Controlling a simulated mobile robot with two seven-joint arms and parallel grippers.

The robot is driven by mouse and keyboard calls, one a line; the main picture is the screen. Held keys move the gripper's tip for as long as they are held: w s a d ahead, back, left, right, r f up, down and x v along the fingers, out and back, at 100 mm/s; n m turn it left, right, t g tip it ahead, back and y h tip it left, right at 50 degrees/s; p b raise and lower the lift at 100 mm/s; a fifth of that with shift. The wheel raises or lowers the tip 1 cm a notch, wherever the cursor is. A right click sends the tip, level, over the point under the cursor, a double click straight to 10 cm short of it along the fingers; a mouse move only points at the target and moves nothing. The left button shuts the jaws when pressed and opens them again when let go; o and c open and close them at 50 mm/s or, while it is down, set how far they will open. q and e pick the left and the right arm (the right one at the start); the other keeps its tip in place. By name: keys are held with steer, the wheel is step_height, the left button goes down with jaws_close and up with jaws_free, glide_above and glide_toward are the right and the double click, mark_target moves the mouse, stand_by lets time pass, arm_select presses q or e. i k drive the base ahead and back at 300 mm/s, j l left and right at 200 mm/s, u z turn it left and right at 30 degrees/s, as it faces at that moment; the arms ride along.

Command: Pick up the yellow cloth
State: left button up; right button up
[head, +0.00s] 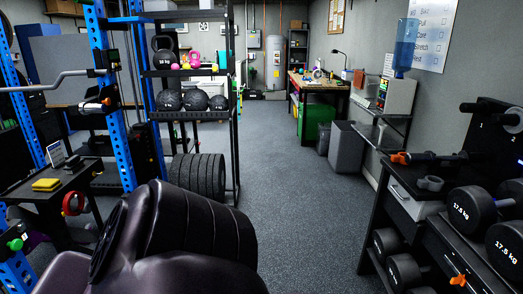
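The yellow cloth (46,184) is a small, folded, flat-looking pad. It lies on top of a low dark table (70,178) at the left of the head view, near the table's left side. Nothing covers it. A large dark link of one of my arms fills the bottom centre, to the right of and nearer than the table. Neither of my grippers shows in this view.
A blue rack post (112,120) stands right beside the table. A shelf of kettlebells and balls (183,100) stands behind, with weight plates (197,178) below. A dumbbell rack (425,230) is at right. The grey floor (290,170) between is clear.

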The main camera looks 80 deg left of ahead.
mark_target(42, 185)
steer(key=u, duration=4.05)
